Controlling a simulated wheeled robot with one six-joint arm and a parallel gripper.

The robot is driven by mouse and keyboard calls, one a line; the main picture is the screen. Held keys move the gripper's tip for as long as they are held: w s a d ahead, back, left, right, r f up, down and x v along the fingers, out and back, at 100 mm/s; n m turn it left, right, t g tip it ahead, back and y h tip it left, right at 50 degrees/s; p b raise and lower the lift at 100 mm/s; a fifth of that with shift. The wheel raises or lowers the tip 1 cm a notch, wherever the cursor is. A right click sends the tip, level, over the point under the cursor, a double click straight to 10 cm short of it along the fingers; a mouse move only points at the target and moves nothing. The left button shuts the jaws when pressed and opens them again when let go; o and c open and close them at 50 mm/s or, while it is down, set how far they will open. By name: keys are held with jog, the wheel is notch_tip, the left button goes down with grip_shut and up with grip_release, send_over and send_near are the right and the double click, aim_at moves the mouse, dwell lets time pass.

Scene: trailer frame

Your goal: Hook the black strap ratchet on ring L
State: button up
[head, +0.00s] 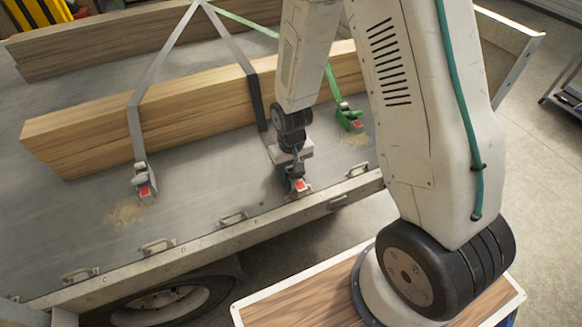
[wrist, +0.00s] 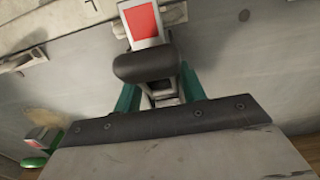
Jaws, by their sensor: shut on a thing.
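The black strap (head: 255,100) runs over the wooden beam and down to its ratchet (head: 299,186), which has a red label. My gripper (head: 295,174) is shut on this ratchet, above the trailer bed close to the side rail. In the wrist view the ratchet (wrist: 148,60) sits between the teal fingers of my gripper (wrist: 160,92). A metal ring (wrist: 175,15) on the rail shows right behind the ratchet's label end; I cannot tell if they touch. Other rail rings include one left of my gripper (head: 233,218) and one right of it (head: 358,169).
A grey strap's ratchet (head: 146,186) lies on the bed at left. A green strap's ratchet (head: 350,120) lies at right, also in the wrist view (wrist: 40,147). Wooden beams (head: 90,125) lie behind. The bed between the grey ratchet and my gripper is clear.

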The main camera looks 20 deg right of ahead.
jog(key=o, duration=1.3)
notch_tip(320, 180, up, 8)
jog(key=shift+f, duration=0.15)
jog(key=shift+s, duration=0.35)
jog(key=s, duration=0.1)
jog(key=s+r+g, duration=0.1)
jog(key=s+g, duration=0.1)
jog(key=shift+s+d+r, duration=0.15)
jog(key=shift+s+r, duration=0.2)
jog(key=shift+s, duration=0.05)
jog(key=s+d+r+t, duration=0.1)
jog(key=s+r, duration=0.4)
jog(key=r, duration=0.3)
jog(key=s+r+t, duration=0.1)
jog(key=s+r, duration=0.5)
jog(key=r, duration=0.3)
jog(key=s+d+r+t, duration=0.1)
jog(key=s+r, duration=0.5)
jog(key=r, duration=0.2)
jog(key=shift+s+d+r, duration=0.15)
jog(key=shift+d, duration=0.2)
